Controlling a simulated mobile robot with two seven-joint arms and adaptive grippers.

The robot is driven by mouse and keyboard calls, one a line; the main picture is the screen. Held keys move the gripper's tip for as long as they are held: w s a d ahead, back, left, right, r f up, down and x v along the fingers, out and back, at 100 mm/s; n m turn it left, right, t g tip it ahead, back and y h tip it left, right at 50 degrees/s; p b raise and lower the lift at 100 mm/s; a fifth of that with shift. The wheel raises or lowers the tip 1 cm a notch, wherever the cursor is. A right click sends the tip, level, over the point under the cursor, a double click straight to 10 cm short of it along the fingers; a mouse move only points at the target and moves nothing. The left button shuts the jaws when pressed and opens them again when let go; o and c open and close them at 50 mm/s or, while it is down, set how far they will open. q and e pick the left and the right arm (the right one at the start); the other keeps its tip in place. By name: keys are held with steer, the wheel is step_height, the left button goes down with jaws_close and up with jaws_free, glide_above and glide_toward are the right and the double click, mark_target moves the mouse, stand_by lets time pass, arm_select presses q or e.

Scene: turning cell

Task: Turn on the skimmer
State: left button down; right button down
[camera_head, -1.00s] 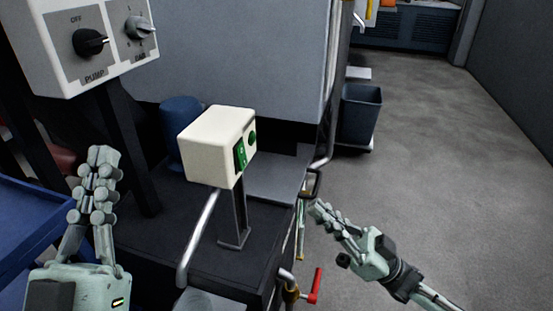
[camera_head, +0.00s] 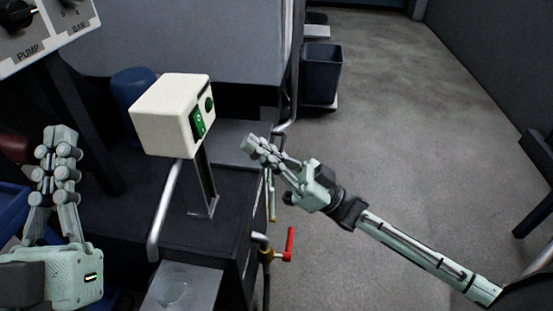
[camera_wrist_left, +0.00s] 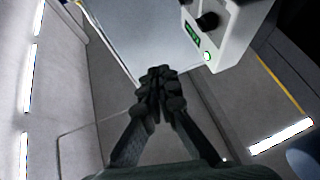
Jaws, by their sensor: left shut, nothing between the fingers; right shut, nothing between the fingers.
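A cream switch box (camera_head: 165,118) stands on a dark post on the black machine ledge. Its right-hand face carries a green rocker switch (camera_head: 198,123) and a round green part (camera_head: 209,104). I can read no skimmer label, and I cannot tell the switch's position. My right gripper (camera_head: 249,145) is shut and empty, to the right of the box and a little below the switch, apart from it. My left gripper (camera_head: 60,140) is shut and empty at the left, apart from the box. It also shows in the left wrist view (camera_wrist_left: 158,78).
A panel with a PUMP knob (camera_head: 18,14) is at top left. A blue cylinder (camera_head: 133,88) stands behind the box. A bent metal pipe (camera_head: 163,212) and a red-handled valve (camera_head: 290,244) are at the front.

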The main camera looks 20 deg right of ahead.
mark_target(203, 130)
steer(key=w+a, duration=0.2)
steer(key=a, duration=0.1)
steer(key=w+a+r, duration=0.1)
steer(key=shift+a+r, duration=0.1)
steer(key=shift+a, duration=0.05)
steer(key=shift+w+a, duration=0.15)
steer(key=shift+a, duration=0.15)
arm_select(q)
steer(key=shift+s+a+r+t, duration=0.1)
steer(key=shift+s+r+t, duration=0.15)
steer(key=shift+r+t, duration=0.15)
arm_select(e)
steer(key=shift+a+b, duration=0.1)
steer(key=shift+b, duration=0.35)
steer(key=shift+w+a+f+y+b, duration=0.3)
steer(key=shift+f+b, duration=0.2)
steer(key=shift+b, duration=0.35)
steer(key=shift+r+p, duration=0.3)
arm_select(q)
steer(key=shift+s+a+r+t+h, duration=0.15)
steer(key=shift+s+a+r+t, duration=0.2)
steer(key=shift+s+r+t, duration=0.2)
steer(key=shift+s+a+r+t+h, duration=0.15)
steer(key=shift+s+a+r+t, duration=0.2)
steer(key=shift+s+r+t, duration=0.25)
steer(key=shift+f, duration=0.15)
arm_select(e)
steer(key=shift+s+d, duration=0.1)
